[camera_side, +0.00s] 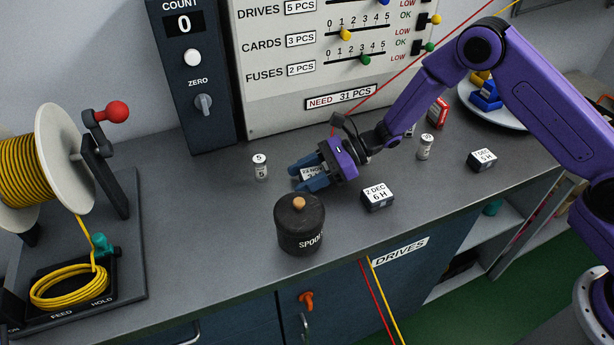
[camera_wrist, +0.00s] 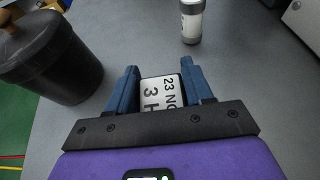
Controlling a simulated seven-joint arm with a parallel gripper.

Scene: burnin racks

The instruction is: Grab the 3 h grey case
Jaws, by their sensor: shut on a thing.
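My gripper (camera_side: 312,180) is low over the bench and shut on the 3 h grey case (camera_side: 311,173). In the wrist view the case (camera_wrist: 162,93) sits between the two blue fingers of my gripper (camera_wrist: 162,88), its white label reading "23 NO" and "3 H", partly cut off. The case's lower part is hidden by the fingers and palm, and I cannot tell whether it touches the bench. Another case (camera_side: 378,197), labelled "2 DEC 6 H", stands to the right of my gripper. A third case (camera_side: 482,160), labelled "5 H", is farther right.
A black lidded pot marked "SPOOL" (camera_side: 299,226) stands just in front of my gripper. A white cylinder marked 5 (camera_side: 260,167) stands behind left, another cylinder (camera_side: 425,147) to the right. A yellow cable reel (camera_side: 62,160) is at far left. The bench left of the pot is clear.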

